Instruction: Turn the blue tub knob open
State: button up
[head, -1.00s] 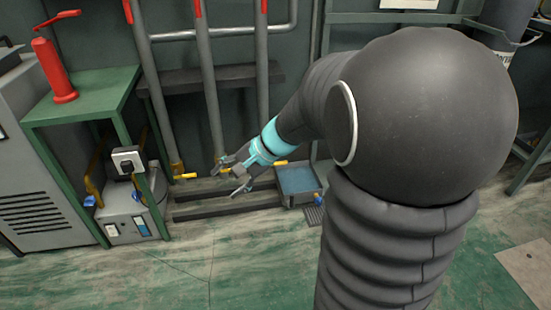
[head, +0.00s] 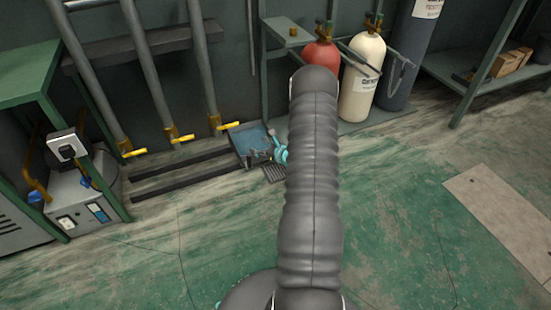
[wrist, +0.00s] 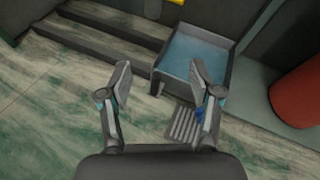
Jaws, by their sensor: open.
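The tub (head: 236,148) is a grey square basin with blue water in it, on the floor by the wall; it also shows in the wrist view (wrist: 233,84) beyond my gripper's fingers. A small blue knob (wrist: 199,113) shows low at the tub's near side, partly hidden behind my right finger. I cannot pick the knob out in the head view. My gripper (wrist: 160,72) is open and empty, its fingers spread above the floor in front of the tub. In the head view my gripper (head: 272,138) is mostly hidden behind my arm, beside the tub.
A floor grate (wrist: 184,126) lies in front of the tub. Pipes with yellow handles (head: 183,139) stand to the left. A red cylinder (head: 322,53) and a cream cylinder (head: 362,78) stand to the right. The green floor (head: 410,220) in front is clear.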

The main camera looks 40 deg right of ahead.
jog(key=s+d+f+m+g+h, duration=0.1)
jog(key=s+d+f+m+h, duration=0.2)
jog(key=d+f, duration=0.3)
jog(key=s+d+f+m+h, duration=0.2)
jog(key=s+d+f+m, duration=0.1)
jog(key=f, duration=0.5)
jog(key=b+x, duration=0.1)
jog(key=x, duration=1.2)
jog(key=shift+w+r+b, duration=0.1)
jog(key=shift+r+b, duration=0.1)
jog(key=shift+b, duration=0.1)
jog(key=c, duration=1.1)
